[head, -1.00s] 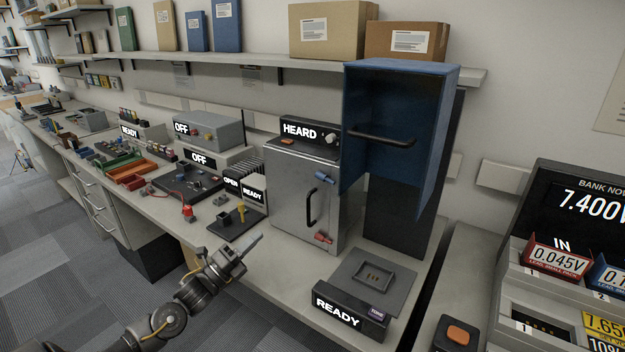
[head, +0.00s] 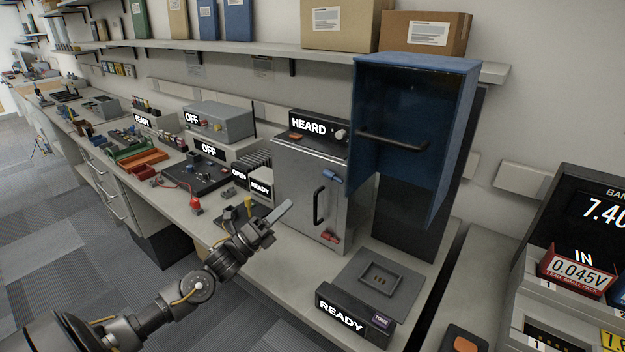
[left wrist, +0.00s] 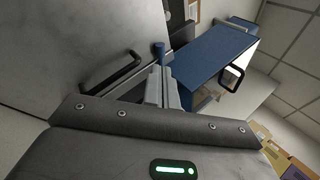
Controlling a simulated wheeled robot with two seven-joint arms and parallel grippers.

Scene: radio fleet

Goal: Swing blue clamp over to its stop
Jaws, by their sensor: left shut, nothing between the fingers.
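The blue clamp (head: 331,176) is a small blue knob on the front door of the grey metal box (head: 283,172), near its upper right edge. It also shows in the left wrist view (left wrist: 158,48), just beyond my fingertips. My left gripper (head: 284,210) is shut and empty, in front of the box's lower left part, with its fingers pointing up toward the door. In the left wrist view the shut fingers (left wrist: 163,78) appear in line with the blue clamp, with no clear contact. The clamp's stop cannot be made out. My right gripper is not in view.
A black door handle (head: 319,206) sits left of the clamps. A red clamp (head: 330,238) is low on the same door. A tray fixture marked READY (head: 341,312) lies in front.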

